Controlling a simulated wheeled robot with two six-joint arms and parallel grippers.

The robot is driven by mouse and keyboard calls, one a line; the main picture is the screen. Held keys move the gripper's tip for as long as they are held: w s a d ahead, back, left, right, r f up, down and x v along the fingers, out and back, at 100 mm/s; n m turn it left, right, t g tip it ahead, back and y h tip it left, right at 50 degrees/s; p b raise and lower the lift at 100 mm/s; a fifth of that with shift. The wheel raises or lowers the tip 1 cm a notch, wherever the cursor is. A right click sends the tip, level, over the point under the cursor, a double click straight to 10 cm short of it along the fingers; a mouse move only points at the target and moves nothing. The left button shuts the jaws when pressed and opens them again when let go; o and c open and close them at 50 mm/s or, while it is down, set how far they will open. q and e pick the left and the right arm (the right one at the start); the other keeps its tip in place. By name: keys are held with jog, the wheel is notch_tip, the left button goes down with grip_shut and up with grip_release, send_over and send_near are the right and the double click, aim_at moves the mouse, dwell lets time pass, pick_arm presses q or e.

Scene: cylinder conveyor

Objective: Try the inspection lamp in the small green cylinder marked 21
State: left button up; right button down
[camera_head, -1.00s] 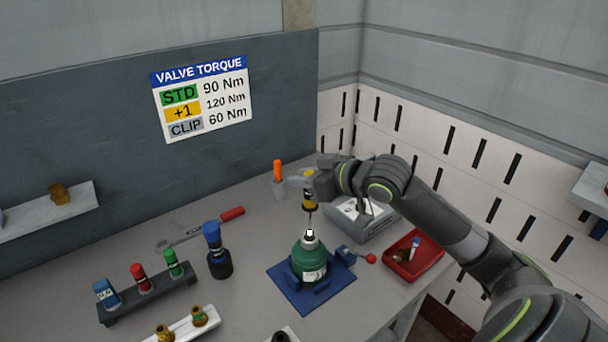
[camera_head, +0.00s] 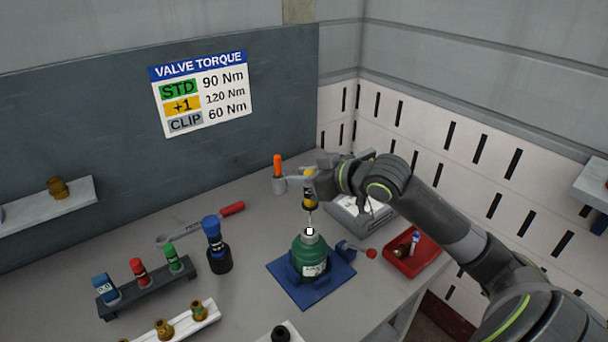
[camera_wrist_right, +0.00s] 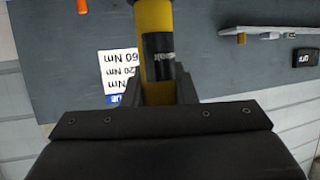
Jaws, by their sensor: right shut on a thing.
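The small green cylinder (camera_head: 311,258) stands upright in a blue holder (camera_head: 283,276) on the bench. Its label faces the camera, but I cannot read the number. My right gripper (camera_head: 309,186) is shut on the inspection lamp (camera_head: 309,203), which has a yellow and black handle; the handle also shows between the fingers in the right wrist view (camera_wrist_right: 155,30). The lamp hangs upright above the cylinder, and its thin lower end with a bright tip is at the cylinder's neck. I cannot tell how far it is inside. My left gripper is not in view.
Left of the holder stand a dark blue-topped tool (camera_head: 217,247) and a rack (camera_head: 150,289) with blue, red and green pieces. A red tray (camera_head: 428,262) and a grey case (camera_head: 362,222) are at the right. A wrench (camera_head: 200,226) lies behind.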

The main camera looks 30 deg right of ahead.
jog(key=shift+f+b, duration=1.4)
jog(key=shift+f, duration=0.95)
jog(key=shift+r, duration=0.2)
notch_tip(320, 180, up, 10)
jog(key=p, duration=1)
dwell(0.5)
jog(key=shift+f, duration=0.2)
dwell(1.4)
